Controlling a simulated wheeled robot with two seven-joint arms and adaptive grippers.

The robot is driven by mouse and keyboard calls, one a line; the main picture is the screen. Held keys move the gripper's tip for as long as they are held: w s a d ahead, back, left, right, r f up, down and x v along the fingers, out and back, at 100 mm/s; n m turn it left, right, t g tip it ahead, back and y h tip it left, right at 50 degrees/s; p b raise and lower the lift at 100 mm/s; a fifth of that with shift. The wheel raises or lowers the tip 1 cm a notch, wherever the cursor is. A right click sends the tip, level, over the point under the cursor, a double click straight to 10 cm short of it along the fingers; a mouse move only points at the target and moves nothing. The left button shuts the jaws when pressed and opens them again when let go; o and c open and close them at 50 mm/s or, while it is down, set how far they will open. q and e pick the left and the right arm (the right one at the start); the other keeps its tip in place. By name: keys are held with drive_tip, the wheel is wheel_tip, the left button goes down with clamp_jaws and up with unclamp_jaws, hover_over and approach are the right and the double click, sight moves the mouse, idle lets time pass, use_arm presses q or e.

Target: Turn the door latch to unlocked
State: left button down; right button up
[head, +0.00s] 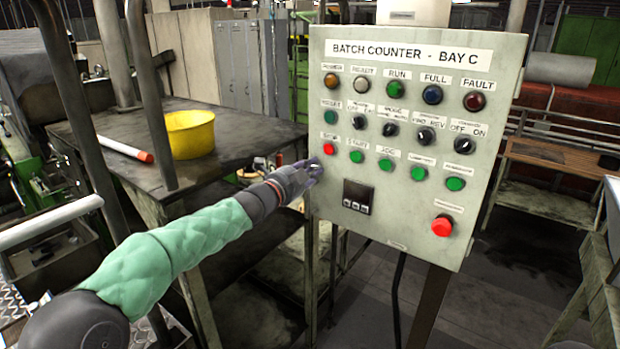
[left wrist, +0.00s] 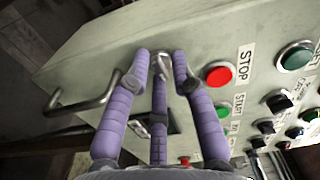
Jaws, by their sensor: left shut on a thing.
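The door latch (left wrist: 161,66) is a small metal piece near the edge of the pale grey panel's face, beside the red STOP button (left wrist: 218,74). My left gripper (left wrist: 160,69) has purple fingers closed around the latch, one on each side and one below it in the left wrist view. In the head view the left gripper (head: 316,170) is at the left edge of the panel (head: 320,110), left of the STOP button, and its fingers hide the latch. How far the latch is turned cannot be told. My right gripper is not in view.
A metal handle (left wrist: 85,104) sticks out from the panel's side. Several lamps, knobs and buttons cover the front, with a red mushroom button (head: 442,226) low on the right. A dark table (head: 120,125) with a yellow tub (head: 190,134) stands behind my left arm.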

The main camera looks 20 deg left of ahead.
use_arm(q)
drive_tip(key=shift+d+r+m+b, duration=0.1)
drive_tip(key=shift+m+b, duration=0.4)
drive_tip(key=shift+m, duration=0.4)
drive_tip(key=c, duration=1.1)
unclamp_jaws()
drive_tip(key=shift+d, duration=0.2)
drive_tip(key=shift+a, duration=0.15)
drive_tip(key=shift+s+a, duration=0.2)
drive_tip(key=shift+s, duration=0.3)
drive_tip(key=v, duration=1.1)
drive_tip(key=shift+d, duration=0.1)
